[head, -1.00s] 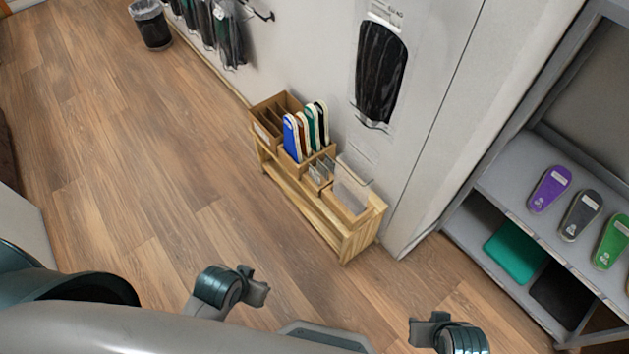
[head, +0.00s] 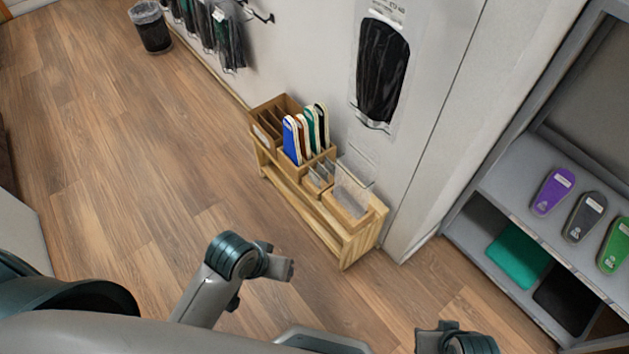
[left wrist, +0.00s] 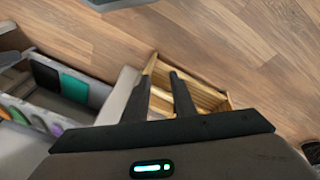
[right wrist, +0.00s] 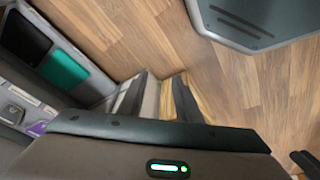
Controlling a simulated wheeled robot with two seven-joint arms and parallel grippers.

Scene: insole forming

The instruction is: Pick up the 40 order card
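A small wooden rack (head: 345,248) stands on the floor against the pale wall in the head view. Small clear-fronted cards or dividers (head: 318,178) sit in its middle box, and a clear upright panel (head: 352,190) stands at its right-end box. I cannot read any number, so I cannot tell which is the 40 order card. My left gripper (head: 285,268) is empty, in front of the rack and apart from it; its fingers (left wrist: 159,74) are spread in the left wrist view. My right gripper (head: 424,342) is low at right; its fingers (right wrist: 161,75) are spread and empty.
Blue, brown, green and black insoles (head: 291,140) stand in the rack. A grey shelf (head: 508,208) with purple, grey and green insoles is at right. A packaged black insole (head: 382,70) hangs on the wall. A bin (head: 152,30) stands far left. The wooden floor at left is clear.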

